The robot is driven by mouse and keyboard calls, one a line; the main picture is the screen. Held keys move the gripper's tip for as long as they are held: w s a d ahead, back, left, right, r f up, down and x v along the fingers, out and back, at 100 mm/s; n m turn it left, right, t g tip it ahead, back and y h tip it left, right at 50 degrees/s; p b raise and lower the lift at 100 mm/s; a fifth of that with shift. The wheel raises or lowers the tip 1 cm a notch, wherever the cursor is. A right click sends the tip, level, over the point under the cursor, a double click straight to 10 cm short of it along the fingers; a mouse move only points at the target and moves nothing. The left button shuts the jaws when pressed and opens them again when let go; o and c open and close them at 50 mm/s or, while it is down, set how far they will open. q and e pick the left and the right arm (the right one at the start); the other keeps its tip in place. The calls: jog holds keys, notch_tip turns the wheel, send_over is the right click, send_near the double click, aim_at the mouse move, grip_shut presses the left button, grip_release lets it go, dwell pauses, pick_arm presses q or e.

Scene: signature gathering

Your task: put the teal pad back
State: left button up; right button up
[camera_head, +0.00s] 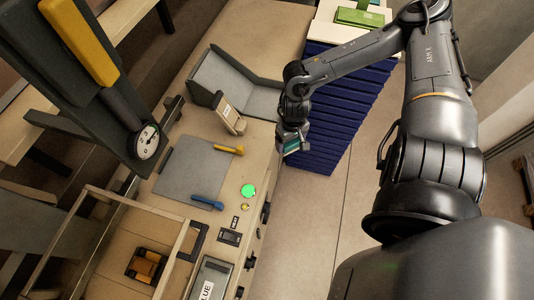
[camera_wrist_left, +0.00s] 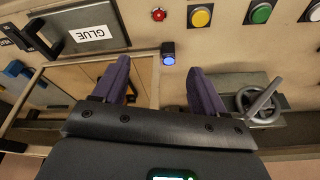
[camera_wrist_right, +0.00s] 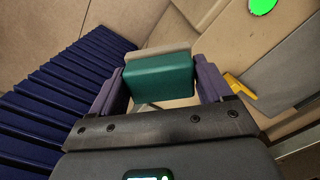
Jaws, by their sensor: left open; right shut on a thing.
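The teal pad (camera_wrist_right: 158,76) is a block with a pale beige edge on its far side. My right gripper (camera_wrist_right: 163,88) is shut on it, one finger at each side. In the head view the pad (camera_head: 291,147) hangs below my right gripper (camera_head: 291,132), by the right edge of the bench and beside the dark blue ribbed stack. Part of it is hidden by the gripper there. My left gripper (camera_wrist_left: 158,80) is open and empty in the left wrist view, over a bench with buttons; I cannot make it out in the head view.
A grey angled tray (camera_head: 232,76) and an upright beige block (camera_head: 229,114) stand on the bench. A grey mat (camera_head: 190,169) has yellow (camera_head: 228,150) and blue (camera_head: 207,202) pieces at its edges. A green object (camera_head: 359,14) lies atop the blue stack (camera_head: 340,120). Floor right is clear.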

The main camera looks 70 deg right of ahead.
jog(key=shift+w+a+f+b, duration=0.15)
jog(key=shift+w+f+b, duration=0.2)
jog(key=shift+w+f, duration=0.15)
jog(key=w+f, duration=0.2)
jog(key=w, duration=0.1)
jog(key=w+f, duration=0.2)
jog(key=w, duration=0.1)
jog(key=w+a+f, duration=0.1)
jog(key=w, duration=0.3)
jog(key=shift+a+f, duration=0.1)
jog(key=shift+f, duration=0.3)
jog(key=shift+f+b, duration=0.5)
jog(key=shift+f, duration=1.3)
jog(key=shift+w+f, duration=0.1)
jog(key=shift+f, duration=0.15)
jog(key=o, duration=1.1)
jog(key=shift+f, duration=0.15)
